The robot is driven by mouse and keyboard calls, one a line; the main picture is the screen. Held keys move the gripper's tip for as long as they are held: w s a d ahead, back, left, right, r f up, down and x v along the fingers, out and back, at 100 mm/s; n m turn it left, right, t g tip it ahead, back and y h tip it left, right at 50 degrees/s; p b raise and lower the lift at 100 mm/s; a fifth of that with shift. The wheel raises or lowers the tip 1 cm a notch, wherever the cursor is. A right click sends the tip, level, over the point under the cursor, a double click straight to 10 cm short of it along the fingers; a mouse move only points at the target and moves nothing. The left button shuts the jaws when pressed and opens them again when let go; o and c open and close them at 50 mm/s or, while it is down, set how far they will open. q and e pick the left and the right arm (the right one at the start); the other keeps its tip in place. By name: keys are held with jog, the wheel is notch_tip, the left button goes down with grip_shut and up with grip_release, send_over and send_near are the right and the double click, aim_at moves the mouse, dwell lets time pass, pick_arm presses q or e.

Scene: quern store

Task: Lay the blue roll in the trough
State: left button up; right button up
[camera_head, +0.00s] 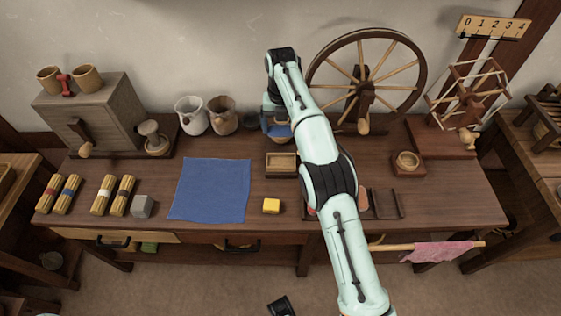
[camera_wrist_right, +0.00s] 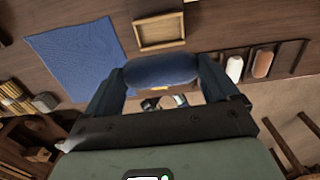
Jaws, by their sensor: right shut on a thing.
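The blue roll (camera_wrist_right: 162,70) is a short, rounded cylinder held crosswise between the fingertips of my right gripper (camera_wrist_right: 164,76) in the wrist view. In the head view it shows as blue (camera_head: 281,131) under the right gripper (camera_head: 279,124), over the back part of the bench. A shallow pale wooden box (camera_head: 282,162) is in front of it; it also shows in the wrist view (camera_wrist_right: 158,32), empty. A dark shallow tray (camera_head: 386,204) at right looks empty, beside a pinkish-orange roll (camera_wrist_right: 263,63) and a white one (camera_wrist_right: 235,68). I cannot tell which container is the trough.
A blue cloth (camera_head: 209,190) lies flat left of centre, with a yellow block (camera_head: 271,206) to its right. My right arm hides part of the bench.

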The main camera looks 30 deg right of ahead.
notch_tip(320, 180, down, 9)
jog(key=b, duration=0.3)
jog(key=shift+r, duration=0.2)
jog(key=shift+f+b, duration=0.95)
jog(key=shift+f, duration=1.75)
pick_arm(q)
jog(key=w+a+f+t, duration=0.2)
jog(key=w+f, duration=0.4)
jog(key=shift+w+a+f+y, duration=0.2)
jog(key=shift+a+y, duration=0.05)
jog(key=shift+y, duration=0.15)
pick_arm(e)
jog(key=shift+r, duration=0.1)
